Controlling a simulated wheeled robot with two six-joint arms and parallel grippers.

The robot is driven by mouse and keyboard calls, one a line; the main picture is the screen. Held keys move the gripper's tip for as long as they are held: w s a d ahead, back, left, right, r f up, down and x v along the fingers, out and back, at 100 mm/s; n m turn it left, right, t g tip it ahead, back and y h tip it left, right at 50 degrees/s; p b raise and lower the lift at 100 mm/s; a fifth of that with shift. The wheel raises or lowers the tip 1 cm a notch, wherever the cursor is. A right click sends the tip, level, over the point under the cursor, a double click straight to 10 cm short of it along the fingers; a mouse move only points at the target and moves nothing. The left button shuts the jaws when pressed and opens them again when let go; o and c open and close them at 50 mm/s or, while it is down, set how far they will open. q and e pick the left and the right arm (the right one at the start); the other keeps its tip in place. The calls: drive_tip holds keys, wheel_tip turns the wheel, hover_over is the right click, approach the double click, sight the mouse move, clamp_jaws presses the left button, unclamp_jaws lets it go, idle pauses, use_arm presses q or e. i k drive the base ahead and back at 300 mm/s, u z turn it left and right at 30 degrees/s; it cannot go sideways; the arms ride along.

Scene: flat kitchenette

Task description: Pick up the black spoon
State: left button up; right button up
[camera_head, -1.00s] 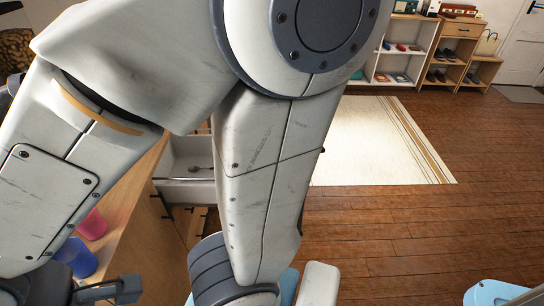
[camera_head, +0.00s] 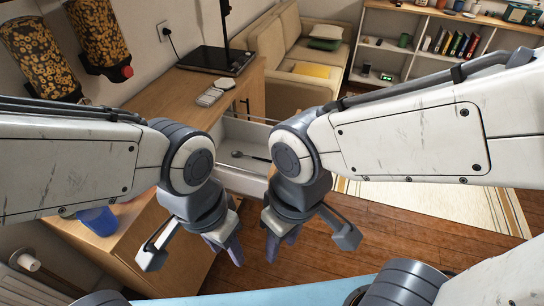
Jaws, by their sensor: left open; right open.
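A dark spoon (camera_head: 238,154) lies in the open white drawer (camera_head: 240,182), behind my two grippers. Its bowl is at the left and its handle runs right, partly hidden by my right arm. My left gripper (camera_head: 226,246) is open and empty, in front of the drawer and below the spoon in the picture. My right gripper (camera_head: 281,243) is open and empty beside it, over the wooden floor. Neither gripper touches the spoon or the drawer.
The wooden counter (camera_head: 190,92) holds a black cooktop (camera_head: 215,61) and a blue cup (camera_head: 98,221). Two dispensers (camera_head: 100,30) hang on the wall at the left. A sofa (camera_head: 290,55) and a shelf (camera_head: 420,60) stand behind. The floor (camera_head: 400,235) at the right is clear.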

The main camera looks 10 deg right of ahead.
sight(236, 154)
drive_tip(key=z, duration=1.1)
drive_tip(key=i, duration=1.6)
drive_tip(key=u, duration=2.15)
